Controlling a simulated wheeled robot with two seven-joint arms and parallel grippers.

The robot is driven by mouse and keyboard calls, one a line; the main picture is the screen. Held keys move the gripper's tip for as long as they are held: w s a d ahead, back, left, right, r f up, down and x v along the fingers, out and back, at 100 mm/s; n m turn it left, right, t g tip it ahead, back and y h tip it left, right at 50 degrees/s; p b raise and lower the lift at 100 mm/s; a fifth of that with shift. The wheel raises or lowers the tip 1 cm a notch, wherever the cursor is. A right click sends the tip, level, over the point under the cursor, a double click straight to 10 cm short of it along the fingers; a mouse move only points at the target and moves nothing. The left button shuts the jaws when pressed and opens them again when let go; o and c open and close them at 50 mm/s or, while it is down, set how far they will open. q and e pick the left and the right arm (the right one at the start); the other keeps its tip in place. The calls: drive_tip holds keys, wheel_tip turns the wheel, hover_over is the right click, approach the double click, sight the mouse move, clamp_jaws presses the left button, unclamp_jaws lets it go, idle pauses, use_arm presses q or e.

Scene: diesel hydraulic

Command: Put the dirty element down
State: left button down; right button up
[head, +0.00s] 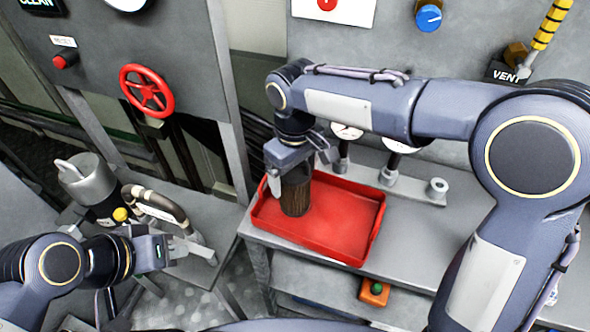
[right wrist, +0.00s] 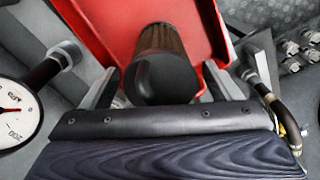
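The dirty element (head: 296,196) is a brown pleated cylinder with a dark end cap. It appears to stand upright in the left part of the red tray (head: 345,248). My right gripper (head: 300,170) is right above it, pointing down. In the right wrist view the element (right wrist: 160,65) lies between the two fingers (right wrist: 165,85), with a gap visible on each side, so the gripper looks open around its top. My left gripper (head: 190,248) is at the lower left, beside a hose on the left bench; whether its fingers are closed is unclear.
The tray sits on a grey bench beside gauges (head: 345,132) and pipe fittings. A grey filter housing (head: 88,185) stands on the left bench. A red handwheel (head: 146,90) is on the panel behind. An orange box (head: 374,293) is on the lower shelf. The tray's right part is empty.

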drive_tip(key=shift+r, duration=0.1)
wheel_tip(320, 180, up, 12)
drive_tip(key=shift+f+p, duration=0.1)
drive_tip(key=shift+p, duration=0.4)
drive_tip(key=shift+r, duration=0.2)
drive_tip(key=shift+d, duration=0.3)
drive_tip(key=s+d+f+m+t+y, duration=0.1)
drive_tip(key=s+d+m+y, duration=0.3)
drive_tip(key=d, duration=1)
drive_tip(key=s+d+f+m+t, duration=0.2)
drive_tip(key=s+d+f+m, duration=0.1)
drive_tip(key=s, duration=0.4)
drive_tip(key=s+d+f+m+t, duration=0.2)
drive_tip(key=s+d+f+m, duration=0.1)
drive_tip(key=s+f, duration=0.3)
drive_tip(key=shift+s+d+f+m+t, duration=0.2)
drive_tip(key=shift+s+d+m+t, duration=0.1)
drive_tip(key=shift+s, duration=0.25)
